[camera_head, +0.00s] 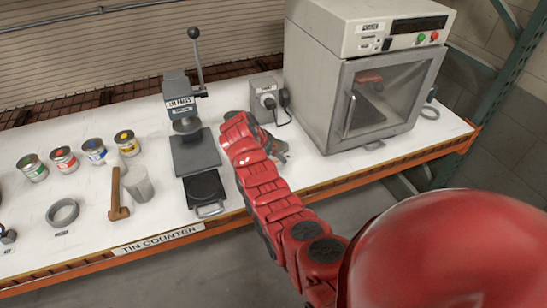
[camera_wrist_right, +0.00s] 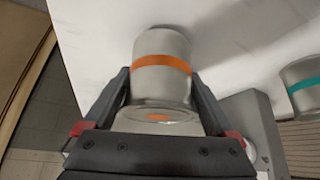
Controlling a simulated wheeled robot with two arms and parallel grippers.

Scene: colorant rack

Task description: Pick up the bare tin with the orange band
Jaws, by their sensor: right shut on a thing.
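A bare silver-grey tin with an orange band (camera_wrist_right: 161,62) is in the middle of the right wrist view, with an orange mark on its near end. My right gripper (camera_wrist_right: 160,82) has one dark finger on each side of the tin and is shut on it. White counter surface lies behind the tin; I cannot tell whether they touch. In the head view my right gripper (camera_head: 272,147) is mostly behind my red forearm, to the right of the press, and the tin is hidden. My left gripper is not in view.
A tin with a teal band (camera_wrist_right: 303,85) stands close by in the right wrist view. On the counter (camera_head: 70,240) stand a lever press (camera_head: 180,100), an oven-like cabinet (camera_head: 320,75), a socket box (camera_head: 264,92), several labelled tins (camera_head: 95,150) and a grey cup (camera_head: 138,185).

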